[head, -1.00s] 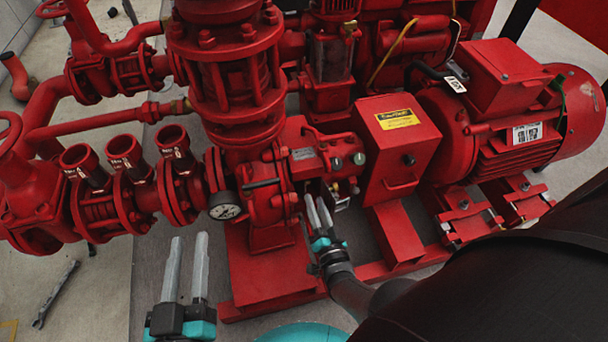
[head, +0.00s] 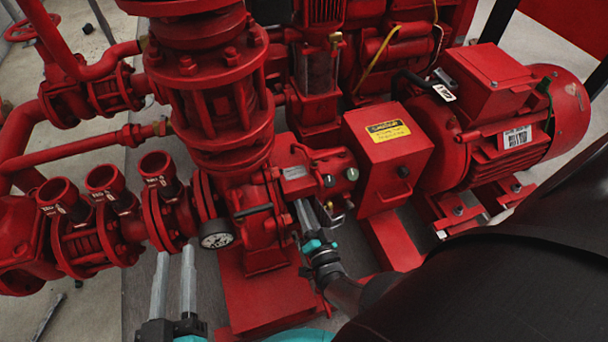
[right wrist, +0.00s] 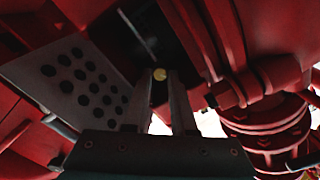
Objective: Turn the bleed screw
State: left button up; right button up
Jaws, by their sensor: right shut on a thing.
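The bleed screw (right wrist: 159,73) looks like a small brass round head in the right wrist view. It sits between the fingertips of my right gripper (right wrist: 159,82), which is shut on it. In the head view my right gripper (head: 304,204) reaches up to the red pump body (head: 262,212), just right of the pressure gauge; the screw is hidden there. My left gripper (head: 174,252) is open and empty, low in front of the pump, its two fingers apart and pointing up.
The pressure gauge (head: 216,233) sits left of my right gripper. A red box with a yellow label (head: 388,131) and the motor (head: 510,130) stand to the right. Red pipes and valves fill the left. In the right wrist view a perforated plate (right wrist: 78,82) lies close on the left.

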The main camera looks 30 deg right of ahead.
grip_shut()
jog(key=shift+n, duration=0.3)
jog(key=n, duration=1.1)
jog(key=shift+a, duration=0.1)
jog(key=shift+n, duration=0.4)
jog(key=o, duration=0.5)
grip_release()
jog(key=shift+w, duration=0.1)
